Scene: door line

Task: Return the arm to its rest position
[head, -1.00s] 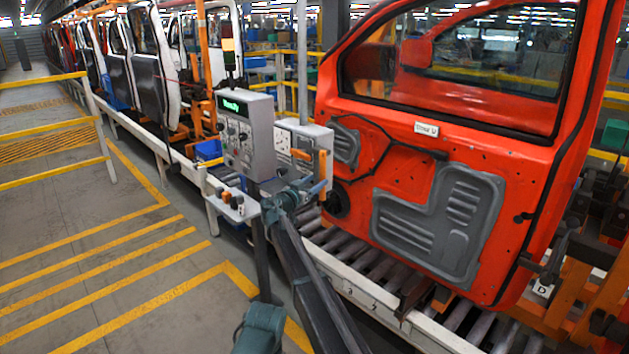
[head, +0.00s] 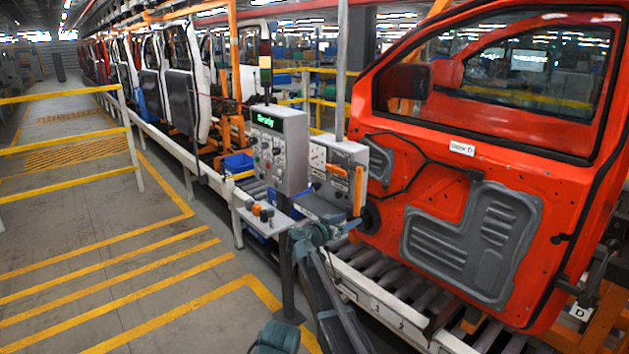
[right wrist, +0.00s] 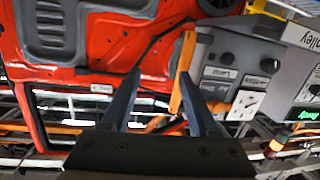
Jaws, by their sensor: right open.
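My right arm comes up from the bottom middle of the head view. Its gripper (head: 328,229) is below and left of the orange handle (head: 359,190) on the grey control box (head: 338,165). The right wrist view shows both fingers (right wrist: 160,78) apart, with nothing held between them. There the scene looks upside down, and the orange handle (right wrist: 183,72) shows beyond the fingers, near the right one. I see a gap between gripper and handle in the head view.
A control panel (head: 279,150) with a green display stands left of the box, with a small shelf (head: 265,215) below it. A red door (head: 480,150) stands on the roller line (head: 375,285) at right. The floor (head: 90,240) at left is clear, with yellow railings beyond.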

